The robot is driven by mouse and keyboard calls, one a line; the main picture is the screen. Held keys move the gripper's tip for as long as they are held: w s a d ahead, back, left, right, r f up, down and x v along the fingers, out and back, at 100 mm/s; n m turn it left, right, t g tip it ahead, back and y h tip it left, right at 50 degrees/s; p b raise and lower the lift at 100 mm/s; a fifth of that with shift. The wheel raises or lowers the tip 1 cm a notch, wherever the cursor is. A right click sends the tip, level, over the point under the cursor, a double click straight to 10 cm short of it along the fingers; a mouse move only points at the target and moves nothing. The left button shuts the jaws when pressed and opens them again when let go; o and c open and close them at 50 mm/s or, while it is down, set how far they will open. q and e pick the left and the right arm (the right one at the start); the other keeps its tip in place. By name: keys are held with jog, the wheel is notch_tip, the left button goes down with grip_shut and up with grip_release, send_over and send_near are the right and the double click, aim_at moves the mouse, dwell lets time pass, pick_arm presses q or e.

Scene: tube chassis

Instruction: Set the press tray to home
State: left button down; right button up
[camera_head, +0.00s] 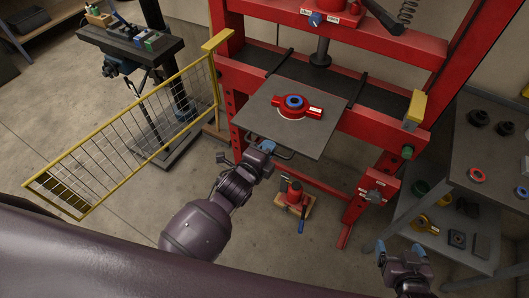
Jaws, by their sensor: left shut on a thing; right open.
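The press tray (256,118) is a flat grey plate on the red press (345,117), jutting out toward me from the press bed. A red part with a blue ring (294,106) sits on a pale round base in the middle of the tray. A dark bar handle (287,155) is at the tray's front edge. My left gripper (265,147) is shut on the tray handle at its left part; its fingers hide that part of the handle. My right gripper (403,248) is open and empty at the lower right, in front of the shelf unit.
A yellow mesh guard (130,140) stands swung open at the left. A red jack (293,193) on a wooden block is on the floor below the tray. A grey shelf unit (480,150) with rings and blocks stands at the right. A dark workbench (130,42) is at the back left.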

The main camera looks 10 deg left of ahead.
pick_arm(q)
jog(key=r+b+x, duration=0.1)
jog(key=b+x, duration=0.1)
jog(key=x, duration=0.4)
jog(key=r+b+x, duration=0.1)
jog(key=b+x, duration=0.1)
jog(key=x, duration=0.5)
jog(key=w+r+b+x, duration=0.1)
jog(key=r+b+x, duration=0.1)
jog(key=x, duration=0.5)
jog(key=shift+d, duration=0.1)
jog(key=shift+r, duration=0.3)
pick_arm(e)
notch_tip(320, 180, down, 8)
jog(key=s, duration=0.1)
jog(key=shift+s+g, duration=0.3)
pick_arm(q)
jog(key=shift+w, duration=0.1)
pick_arm(e)
jog(key=shift+s, duration=0.1)
pick_arm(q)
jog(key=c, duration=1.6)
grip_release()
jog(key=o, duration=0.4)
jog(key=shift+w+d+f, duration=0.1)
jog(key=shift+w+f, duration=0.05)
pick_arm(e)
jog(key=shift+w, duration=0.25)
